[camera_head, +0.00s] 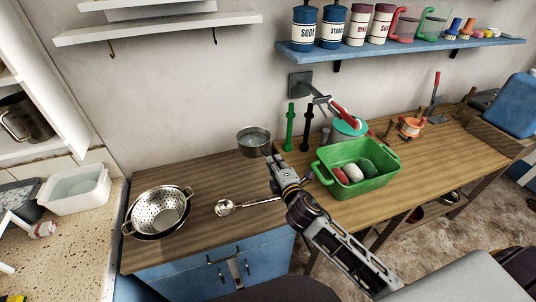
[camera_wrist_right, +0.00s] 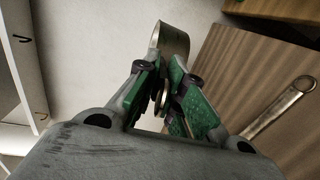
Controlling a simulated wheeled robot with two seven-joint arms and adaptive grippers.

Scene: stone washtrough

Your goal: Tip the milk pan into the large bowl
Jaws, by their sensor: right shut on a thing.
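The milk pan (camera_head: 253,141) is a small grey metal pan with pale liquid inside, near the back wall above the counter's rear edge. It looks about level, and I cannot tell whether it clears the counter. My right gripper (camera_head: 270,160) is shut on its handle; the pan's side (camera_wrist_right: 174,40) shows beyond the green fingers (camera_wrist_right: 162,95) in the wrist view. A perforated colander (camera_head: 160,208) with two handles stands at the counter's left. A metal bowl rim (camera_head: 158,236) seems to show under it, mostly hidden. My left gripper is not in view.
A ladle (camera_head: 226,207) lies on the wooden counter between colander and arm; its handle (camera_wrist_right: 282,107) shows in the wrist view. A green basin (camera_head: 356,181) with several items stands right of my gripper. Dark and green upright utensils (camera_head: 290,125) stand behind. A shelf (camera_head: 400,48) hangs above.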

